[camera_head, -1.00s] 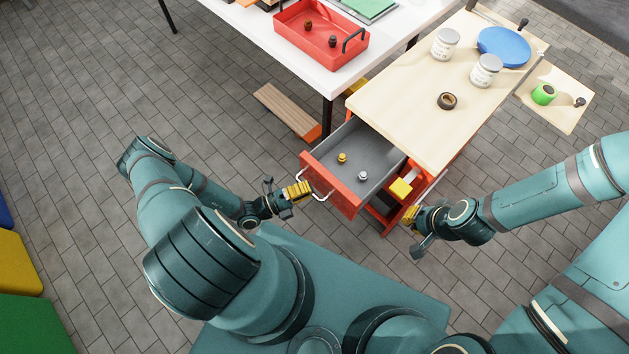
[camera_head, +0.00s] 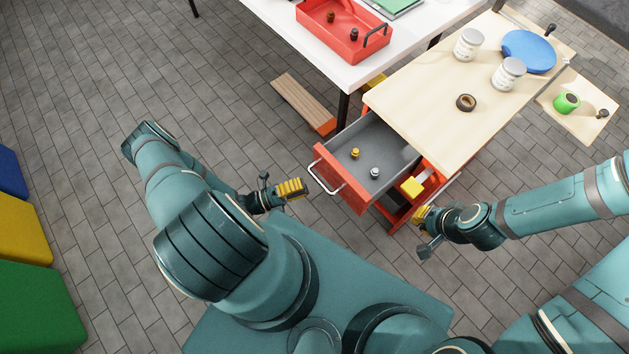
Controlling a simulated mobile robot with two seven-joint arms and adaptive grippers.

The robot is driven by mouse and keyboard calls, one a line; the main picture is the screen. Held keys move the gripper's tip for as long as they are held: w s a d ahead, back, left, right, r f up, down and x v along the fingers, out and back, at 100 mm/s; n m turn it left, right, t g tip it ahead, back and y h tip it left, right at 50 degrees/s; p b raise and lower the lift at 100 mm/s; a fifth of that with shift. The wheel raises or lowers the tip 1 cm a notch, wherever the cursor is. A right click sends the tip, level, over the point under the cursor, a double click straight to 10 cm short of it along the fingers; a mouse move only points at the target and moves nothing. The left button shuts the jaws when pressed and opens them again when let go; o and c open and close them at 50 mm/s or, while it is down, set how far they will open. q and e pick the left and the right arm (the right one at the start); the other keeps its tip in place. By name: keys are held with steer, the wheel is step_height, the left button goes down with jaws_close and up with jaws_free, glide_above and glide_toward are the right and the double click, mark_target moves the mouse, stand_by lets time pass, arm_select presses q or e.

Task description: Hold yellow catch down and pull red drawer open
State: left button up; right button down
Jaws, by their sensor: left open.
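The red drawer (camera_head: 338,182) stands pulled out of the workbench. Its grey inside shows, with a small brass-coloured piece and a small silver piece in it. Its pale bar handle (camera_head: 322,180) is on the front. My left gripper (camera_head: 304,187) is open, just left of the handle and apart from it. The yellow catch (camera_head: 412,187) sits on the cabinet front, right of the drawer. My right gripper (camera_head: 423,216) is below and right of the catch, apart from it; its fingers are too small and turned to show whether they are open.
The wooden benchtop (camera_head: 430,120) holds two white jars, a dark tape roll (camera_head: 466,102) and a blue disc (camera_head: 529,51). A white table (camera_head: 360,75) with a red tray (camera_head: 340,40) stands behind. A plank lies on the floor.

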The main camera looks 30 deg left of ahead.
arm_select(q)
steer(key=v, duration=0.6)
steer(key=shift+s, duration=0.2)
steer(key=shift+a, duration=0.1)
steer(key=d+r+m+g+y, duration=0.1)
steer(key=d+r+m+g, duration=0.1)
steer(key=d+m+g, duration=0.65)
steer(key=d+r+m+g+y, duration=0.1)
steer(key=d+r+m+g, duration=0.15)
steer(key=m+g, duration=0.95)
steer(key=w+d+r+m+t+y, duration=0.2)
steer(key=r+m, duration=0.1)
steer(key=m, duration=0.4)
steer(key=w+d+r+m+t+y, duration=0.2)
steer(key=w+r+m+t+y, duration=0.1)
steer(key=m, duration=0.5)
steer(key=w+d+r+m+t+y, duration=0.2)
steer(key=r+m, duration=0.2)
steer(key=m, duration=0.3)
steer(key=shift+w+d+r+t+y, duration=0.1)
steer(key=shift+w+d+t+y, duration=0.05)
steer(key=shift+t+y, duration=0.2)
